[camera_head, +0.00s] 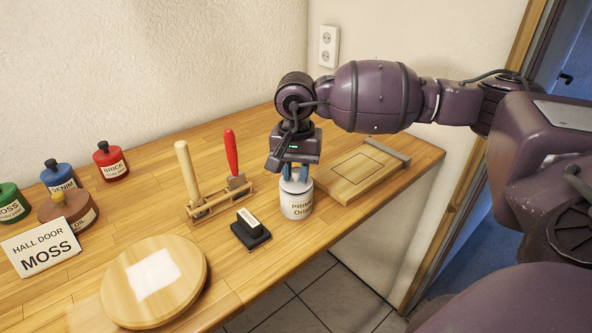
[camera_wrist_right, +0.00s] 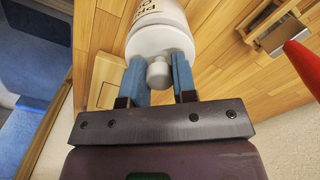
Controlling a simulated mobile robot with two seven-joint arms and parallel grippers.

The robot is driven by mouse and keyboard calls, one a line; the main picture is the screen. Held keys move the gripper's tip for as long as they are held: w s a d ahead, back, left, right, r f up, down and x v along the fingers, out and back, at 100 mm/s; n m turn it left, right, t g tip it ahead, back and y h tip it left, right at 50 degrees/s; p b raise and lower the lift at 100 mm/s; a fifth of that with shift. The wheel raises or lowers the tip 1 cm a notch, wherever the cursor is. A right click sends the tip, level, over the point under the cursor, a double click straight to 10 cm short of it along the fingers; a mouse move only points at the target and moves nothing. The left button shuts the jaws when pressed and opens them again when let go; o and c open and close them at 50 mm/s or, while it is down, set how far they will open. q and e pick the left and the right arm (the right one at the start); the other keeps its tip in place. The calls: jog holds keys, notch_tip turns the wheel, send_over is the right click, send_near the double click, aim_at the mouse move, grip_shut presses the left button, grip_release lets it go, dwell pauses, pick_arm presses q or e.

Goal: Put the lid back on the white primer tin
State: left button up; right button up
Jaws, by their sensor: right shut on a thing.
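The white primer tin (camera_head: 297,207) stands upright near the front edge of the wooden bench, its label partly readable. Its round white lid (camera_head: 296,185) with a small knob is at the top of the tin; it also shows in the right wrist view (camera_wrist_right: 160,42). My right gripper (camera_head: 295,175) points down over the tin, its blue fingers shut on the lid, one on each side of the knob. The lid looks level with the tin, but I cannot tell whether it is fully seated. My left gripper is not in view.
A wooden board (camera_head: 352,178) lies right of the tin. A black stamp-like block (camera_head: 250,231) and a rack (camera_head: 217,202) with two handled tools stand left. A round board (camera_head: 153,281), the MOSS card (camera_head: 41,247) and several paint jars (camera_head: 111,162) are farther left.

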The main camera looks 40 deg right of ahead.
jog(key=o, duration=1.5)
jog(key=shift+c, duration=0.2)
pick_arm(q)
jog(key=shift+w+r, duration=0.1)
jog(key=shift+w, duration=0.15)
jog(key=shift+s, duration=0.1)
pick_arm(e)
jog(key=shift+r, duration=0.15)
jog(key=shift+r+p, duration=0.3)
jog(key=shift+r, duration=0.35)
jog(key=shift+r+p, duration=0.65)
jog(key=shift+r, duration=1.15)
jog(key=shift+r+p, duration=0.35)
jog(key=shift+r, duration=0.6)
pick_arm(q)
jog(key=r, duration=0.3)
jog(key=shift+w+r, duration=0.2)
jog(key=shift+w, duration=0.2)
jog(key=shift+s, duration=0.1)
